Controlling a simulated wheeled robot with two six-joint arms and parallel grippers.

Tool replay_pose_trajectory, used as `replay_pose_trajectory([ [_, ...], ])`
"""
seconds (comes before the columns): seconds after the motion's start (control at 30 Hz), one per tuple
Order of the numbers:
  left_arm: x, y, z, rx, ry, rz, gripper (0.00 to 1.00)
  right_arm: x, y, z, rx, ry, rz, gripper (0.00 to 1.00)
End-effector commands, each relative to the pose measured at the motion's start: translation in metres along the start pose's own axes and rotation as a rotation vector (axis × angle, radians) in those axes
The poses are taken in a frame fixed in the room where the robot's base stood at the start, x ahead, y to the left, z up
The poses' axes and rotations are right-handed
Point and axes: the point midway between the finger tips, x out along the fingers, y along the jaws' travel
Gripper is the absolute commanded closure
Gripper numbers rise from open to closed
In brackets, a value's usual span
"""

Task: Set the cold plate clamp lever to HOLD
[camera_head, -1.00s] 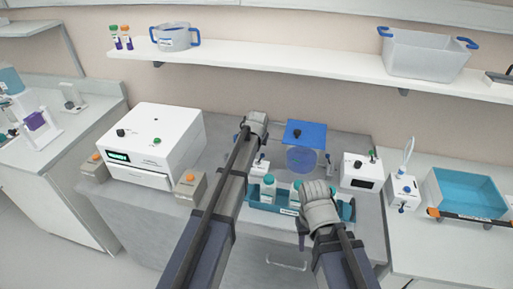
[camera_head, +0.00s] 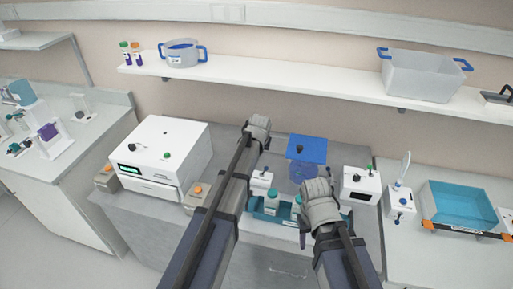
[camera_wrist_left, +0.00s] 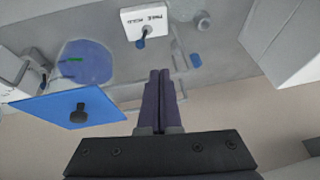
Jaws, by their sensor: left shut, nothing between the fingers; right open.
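The clamp box is a small white block (camera_head: 262,181) on the grey bench, between my left arm and the blue-lidded vessel. In the left wrist view the white block (camera_wrist_left: 146,18) is at the top, its lettering upside down. Its short lever with a blue knob (camera_wrist_left: 141,43) points toward the bottom of the picture; I cannot tell which marking it stands at. My left gripper (camera_wrist_left: 160,73) is shut and empty, apart from the lever. My right gripper (camera_head: 306,225) is open, low by the teal rack; its fingers are partly hidden in the head view.
A blue lid with a black knob (camera_head: 305,148) stands right of the clamp box. A teal rack (camera_head: 270,214) with white bottles lies in front. A large white instrument (camera_head: 160,155) is at left. White control boxes (camera_head: 360,184) and a teal tray (camera_head: 465,203) are at right. A shelf (camera_head: 290,84) runs above.

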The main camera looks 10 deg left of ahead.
Motion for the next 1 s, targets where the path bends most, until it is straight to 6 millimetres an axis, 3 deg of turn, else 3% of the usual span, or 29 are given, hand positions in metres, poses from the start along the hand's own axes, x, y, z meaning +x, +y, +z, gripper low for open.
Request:
replay_pose_trajectory([
  [0.03, -0.017, 0.001, -0.001, 0.000, 0.000, 0.000, 1.00, -0.015, 0.001, 0.001, 0.002, 0.000, -0.001, 0.51],
  [0.2, -0.033, 0.005, 0.000, 0.000, 0.000, 0.000, 1.00, -0.028, 0.003, 0.002, 0.006, 0.000, -0.001, 0.51],
  [0.77, -0.033, 0.007, 0.002, 0.000, -0.001, 0.000, 1.00, -0.028, 0.002, 0.002, 0.007, 0.000, -0.002, 0.51],
  [0.87, -0.033, 0.017, 0.018, 0.012, -0.020, 0.007, 1.00, -0.021, 0.002, 0.001, 0.006, 0.000, -0.001, 0.51],
  [0.97, -0.035, 0.042, 0.062, 0.046, -0.077, 0.024, 1.00, -0.006, 0.000, 0.000, 0.005, 0.000, -0.001, 0.51],
  [1.0, -0.036, 0.054, 0.086, 0.065, -0.108, 0.033, 1.00, 0.001, 0.000, 0.000, 0.005, 0.000, -0.001, 0.51],
])
